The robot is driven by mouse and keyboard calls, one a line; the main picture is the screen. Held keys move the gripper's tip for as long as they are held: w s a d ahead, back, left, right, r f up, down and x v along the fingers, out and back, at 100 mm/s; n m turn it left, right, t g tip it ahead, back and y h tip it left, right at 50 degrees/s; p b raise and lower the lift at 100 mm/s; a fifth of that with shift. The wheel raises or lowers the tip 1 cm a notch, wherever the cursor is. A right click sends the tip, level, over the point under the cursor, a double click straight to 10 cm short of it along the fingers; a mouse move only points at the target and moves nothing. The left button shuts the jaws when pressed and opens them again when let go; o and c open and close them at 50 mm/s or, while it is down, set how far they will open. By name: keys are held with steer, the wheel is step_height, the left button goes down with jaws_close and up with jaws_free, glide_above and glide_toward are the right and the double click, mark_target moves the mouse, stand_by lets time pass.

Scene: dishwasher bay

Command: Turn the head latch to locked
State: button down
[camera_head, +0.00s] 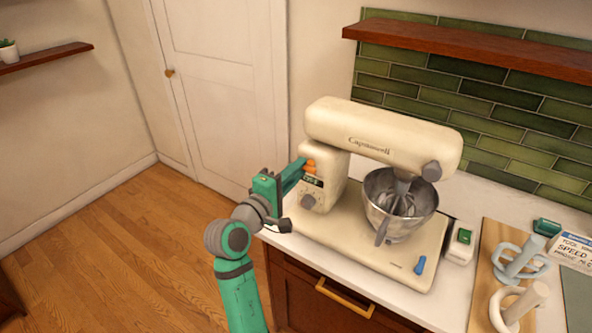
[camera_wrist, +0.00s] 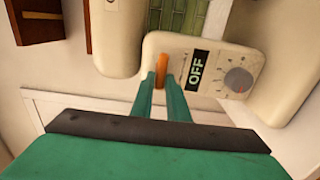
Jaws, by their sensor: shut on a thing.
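A cream stand mixer (camera_head: 340,120) stands on the counter with its head level over the metal bowl (camera_head: 415,212). The orange head latch (camera_head: 310,163) is on the end of its column, above a dark label and a grey knob (camera_head: 307,201). In the wrist view the latch (camera_wrist: 165,66) stands lengthwise between my fingertips, beside a label reading OFF (camera_wrist: 195,70). My green gripper (camera_head: 302,167) reaches in from the left and is shut on the latch. Its fingers (camera_wrist: 161,82) partly cover the latch's lower part.
A blue lever (camera_head: 420,265) is on the mixer's base. A small white box with a green top (camera_head: 460,244), a wooden board (camera_head: 483,285) with pale tools and a sign (camera_head: 575,250) stand to the right. A wooden shelf (camera_head: 470,45) hangs above. The floor at left is clear.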

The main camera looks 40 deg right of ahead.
stand_by(0.4)
steer(key=c, duration=1.7)
jaws_free()
steer(key=shift+s+d, duration=0.1)
steer(key=shift+d, duration=0.05)
steer(key=shift+c, duration=0.2)
steer(key=v, duration=1)
steer(key=shift+s+a, duration=0.15)
steer(key=shift+a, duration=0.2)
steer(key=shift+a+f, duration=0.1)
